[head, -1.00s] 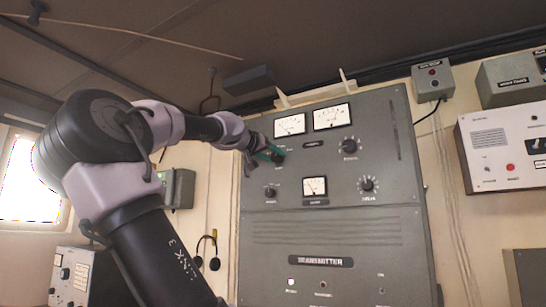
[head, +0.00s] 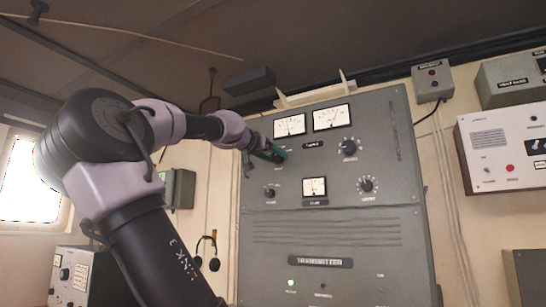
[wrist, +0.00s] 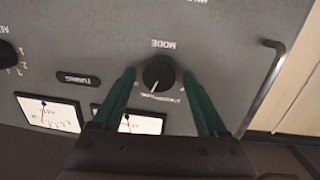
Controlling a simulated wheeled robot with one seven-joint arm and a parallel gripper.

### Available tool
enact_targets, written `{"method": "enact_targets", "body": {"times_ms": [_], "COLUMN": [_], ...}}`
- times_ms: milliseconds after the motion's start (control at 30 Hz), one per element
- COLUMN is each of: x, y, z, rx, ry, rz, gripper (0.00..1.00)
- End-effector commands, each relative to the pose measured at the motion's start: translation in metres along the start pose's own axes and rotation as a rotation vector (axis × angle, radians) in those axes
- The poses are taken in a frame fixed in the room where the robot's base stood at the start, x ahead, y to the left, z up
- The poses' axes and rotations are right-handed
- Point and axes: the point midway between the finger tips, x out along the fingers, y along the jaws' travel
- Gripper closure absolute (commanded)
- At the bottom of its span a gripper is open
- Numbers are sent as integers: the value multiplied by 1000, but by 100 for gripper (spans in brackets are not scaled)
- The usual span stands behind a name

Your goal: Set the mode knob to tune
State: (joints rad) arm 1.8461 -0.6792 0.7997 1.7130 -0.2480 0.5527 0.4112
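The mode knob (wrist: 158,74) is a round black knob under the label MODE, which appears upside down in the wrist view. Its white pointer line points down and slightly left in that view, toward small print that I cannot read surely. My gripper (wrist: 159,73) is open, with one green finger on each side of the knob and a gap to it on both sides. In the head view my gripper (head: 275,153) is at the upper left of the grey transmitter panel (head: 340,230) and hides the mode knob there.
A smaller meter (head: 314,187) is lower. A metal handle (wrist: 263,90) stands out near the panel's edge beside my gripper.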

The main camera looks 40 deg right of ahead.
Motion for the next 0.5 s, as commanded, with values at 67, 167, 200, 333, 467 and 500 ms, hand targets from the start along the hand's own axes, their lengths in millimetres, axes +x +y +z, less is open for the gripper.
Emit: {"method": "enact_targets", "body": {"times_ms": [67,167,200,333,467,500], "x": [0,0,0,-2,-14,-21], "y": [0,0,0,0,-1,-2], "z": [0,0,0,0,0,0], "rx": [-1,-1,-1,-1,-2,-3], "ry": [0,1,1,1,2,3], "rz": [0,0,0,-1,-2,-3], "gripper": [17,17,17,17,17,17]}}
